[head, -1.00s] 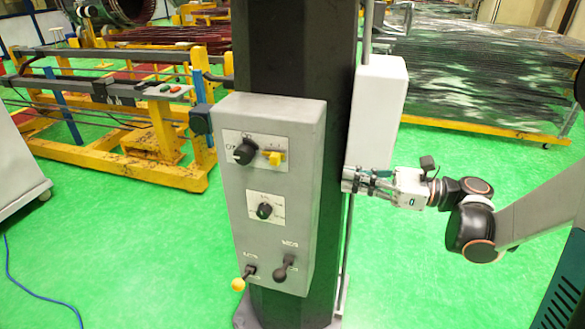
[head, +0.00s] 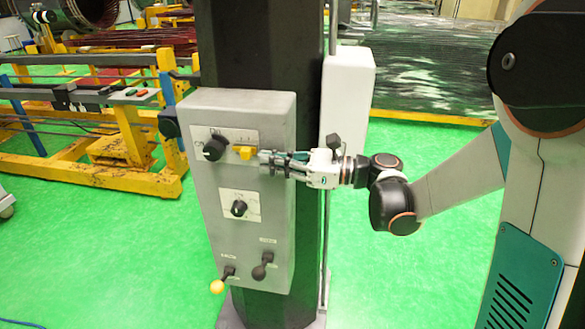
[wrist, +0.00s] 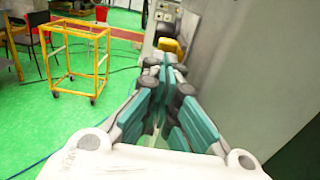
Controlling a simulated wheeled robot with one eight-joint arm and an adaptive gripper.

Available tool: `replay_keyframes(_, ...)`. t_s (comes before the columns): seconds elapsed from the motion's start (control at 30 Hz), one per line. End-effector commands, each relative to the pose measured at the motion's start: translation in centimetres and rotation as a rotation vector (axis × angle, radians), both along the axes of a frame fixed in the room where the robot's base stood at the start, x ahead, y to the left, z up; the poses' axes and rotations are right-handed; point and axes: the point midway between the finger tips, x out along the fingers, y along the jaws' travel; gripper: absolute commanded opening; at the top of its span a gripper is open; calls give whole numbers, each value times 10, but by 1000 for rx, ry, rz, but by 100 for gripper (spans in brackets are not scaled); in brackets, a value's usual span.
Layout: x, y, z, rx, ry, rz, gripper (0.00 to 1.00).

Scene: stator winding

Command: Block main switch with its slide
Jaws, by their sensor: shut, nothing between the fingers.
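The grey control box (head: 262,190) is fixed to a dark column. The black main switch knob (head: 215,147) sits at its upper left on a white plate. The yellow slide (head: 243,152) is just right of the knob; it also shows in the wrist view (wrist: 170,46), beyond the fingertips. My gripper (head: 266,158) is shut and empty, pointing left across the upper face of the box. Its fingertips are close to the right side of the slide. I cannot tell whether they touch it. In the wrist view my gripper (wrist: 160,62) hides part of the plate.
A second knob (head: 239,208) sits lower on the box. Two levers, one yellow-tipped (head: 217,287) and one black (head: 259,272), stick out below. A white box (head: 346,100) is on the column behind my gripper. A yellow cart (wrist: 76,62) stands on open green floor.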

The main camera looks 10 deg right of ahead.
Motion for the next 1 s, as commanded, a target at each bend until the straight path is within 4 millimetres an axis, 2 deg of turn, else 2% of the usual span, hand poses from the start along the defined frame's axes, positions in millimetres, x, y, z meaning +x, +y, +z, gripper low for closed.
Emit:
replay_keyframes(0.2, 5, 15, 0, 0, 0, 1, 0)
replay_keyframes(0.57, 6, 16, 0, 0, 0, 0, 0)
replay_keyframes(0.8, 12, 36, 0, 0, 0, 2, 0)
replay_keyframes(1.0, 14, 36, 0, 0, 0, -1, 0)
